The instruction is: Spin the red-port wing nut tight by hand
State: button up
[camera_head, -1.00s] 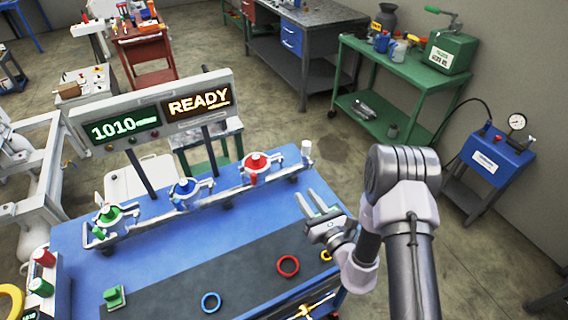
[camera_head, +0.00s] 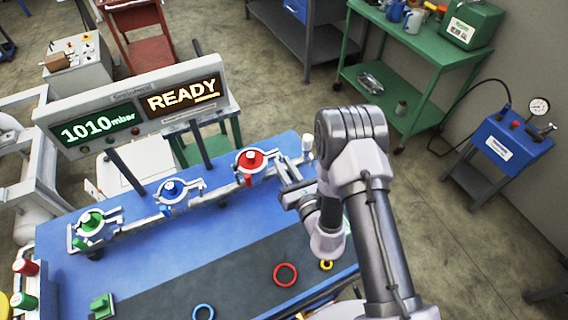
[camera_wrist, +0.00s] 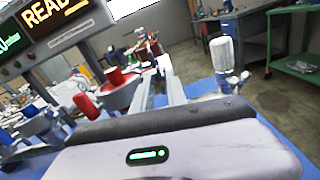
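The red port (camera_head: 250,160) is a red cap in a metal clamp at the right end of the blue bench's manifold. A small red part at the clamp's front, apparently the wing nut (camera_head: 247,180), also shows in the wrist view (camera_wrist: 85,106), left of my fingers. The red cap shows there too (camera_wrist: 118,77). My gripper (camera_head: 287,177) is just right of the red clamp with its fingers pointing towards it. In the wrist view the two fingers (camera_wrist: 159,88) stand apart with nothing between them. Contact with the clamp is not visible.
The blue port (camera_head: 172,189) and green port (camera_head: 91,221) sit further left. A pale knobbed post (camera_wrist: 222,62) stands close to the right of my fingers. A red ring (camera_head: 285,274) and blue ring (camera_head: 203,312) lie on the dark mat. The sign (camera_head: 140,112) reads READY and 1010 mbar.

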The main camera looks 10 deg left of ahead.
grip_shut()
jog(key=m+p, duration=0.1)
jog(key=m, duration=0.3)
jog(key=shift+w+m, duration=0.1)
jog(key=shift+m, duration=0.2)
jog(key=shift+o, duration=1.7)
grip_release()
jog(key=shift+d, duration=0.1)
